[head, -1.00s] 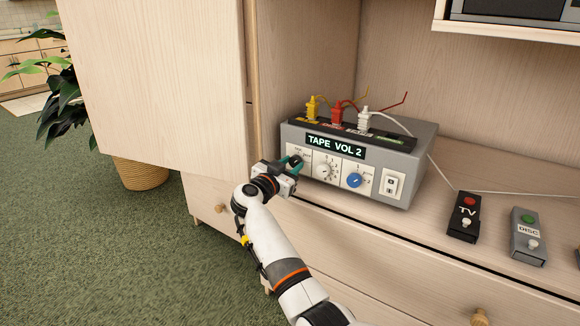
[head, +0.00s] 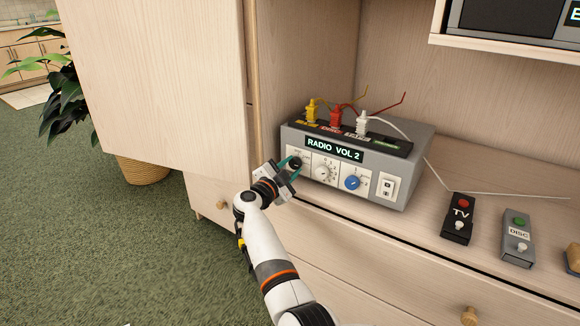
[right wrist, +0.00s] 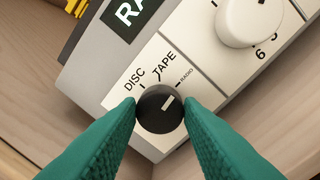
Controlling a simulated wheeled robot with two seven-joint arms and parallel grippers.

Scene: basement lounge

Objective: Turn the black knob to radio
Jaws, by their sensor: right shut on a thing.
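The black knob (right wrist: 160,109) is at the left end of the grey box's (head: 408,173) front panel. In the right wrist view it sits between the two green fingers of my right gripper (right wrist: 161,112), which is shut on it. Its white pointer line aims up and right, toward the RADIO mark (right wrist: 187,77). The DISC and TAPE marks are to the left of RADIO. In the head view the display (head: 334,149) reads "RADIO VOL 2", and my right gripper (head: 292,166) covers part of the knob. My left gripper is not in view.
A white knob (head: 324,172), a blue knob (head: 353,182) and a white switch (head: 387,187) sit to the right on the panel. Yellow, red and white plugs stand on top. An open cabinet door (head: 160,80) stands left.

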